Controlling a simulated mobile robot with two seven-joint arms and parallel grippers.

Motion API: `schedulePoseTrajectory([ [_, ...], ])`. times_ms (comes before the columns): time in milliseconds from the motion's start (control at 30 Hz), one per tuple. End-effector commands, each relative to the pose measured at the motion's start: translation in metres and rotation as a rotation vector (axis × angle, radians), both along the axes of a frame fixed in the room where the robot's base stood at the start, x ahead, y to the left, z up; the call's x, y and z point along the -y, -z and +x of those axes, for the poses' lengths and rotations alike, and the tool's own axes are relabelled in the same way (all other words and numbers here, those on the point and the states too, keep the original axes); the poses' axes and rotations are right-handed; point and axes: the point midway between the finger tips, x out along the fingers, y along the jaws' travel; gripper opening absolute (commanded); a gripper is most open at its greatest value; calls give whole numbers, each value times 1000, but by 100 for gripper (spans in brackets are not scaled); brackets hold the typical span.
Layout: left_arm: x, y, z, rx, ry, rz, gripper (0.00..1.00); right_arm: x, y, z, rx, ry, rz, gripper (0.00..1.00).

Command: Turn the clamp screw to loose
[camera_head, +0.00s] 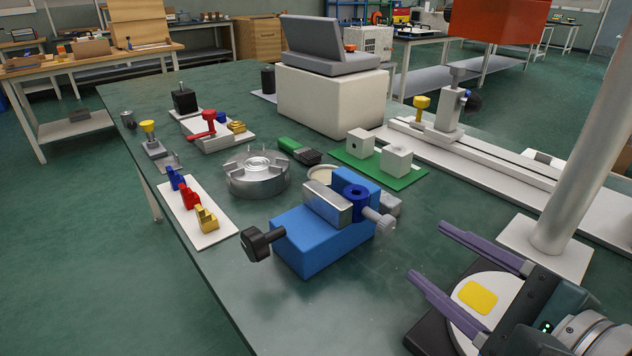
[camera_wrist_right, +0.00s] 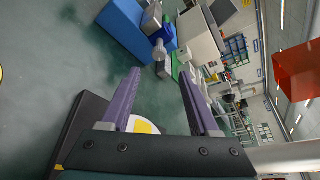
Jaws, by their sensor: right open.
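A blue vise block (camera_head: 310,240) stands on the green table; it also shows in the wrist view (camera_wrist_right: 122,28). A grey screw (camera_head: 378,221) with a knob sticks out of its blue collar (camera_head: 355,200) on the right side. A black star knob (camera_head: 262,243) is on its left end. I cannot tell for sure which is the clamp screw. My right gripper (camera_head: 426,250) is open and empty, with purple fingers pointing at the vise, apart from it. In the wrist view the grey screw (camera_wrist_right: 160,50) lies ahead, between the fingertips' lines. My left gripper is not in view.
A round plate with a yellow patch (camera_head: 478,297) lies under my right gripper. A grey post (camera_head: 575,170) rises at the right. A round metal chuck (camera_head: 258,174) and a green board with white blocks (camera_head: 400,178) are behind the vise. Bare table lies in front of it.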

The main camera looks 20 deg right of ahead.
Motion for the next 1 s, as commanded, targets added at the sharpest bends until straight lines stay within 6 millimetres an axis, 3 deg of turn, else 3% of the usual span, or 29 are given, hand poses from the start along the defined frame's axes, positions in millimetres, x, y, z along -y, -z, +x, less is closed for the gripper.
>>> schedulePoseTrajectory([
  [500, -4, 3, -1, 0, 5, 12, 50, -8, 19, 79, 2, -3, -2, 62],
  [700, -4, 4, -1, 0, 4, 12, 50, -9, 22, 92, 1, -3, -3, 62],
  [967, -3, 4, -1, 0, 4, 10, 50, -9, 22, 93, 0, -4, -4, 62],
  [1000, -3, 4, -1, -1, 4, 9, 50, -9, 22, 92, 0, -4, -4, 57],
])
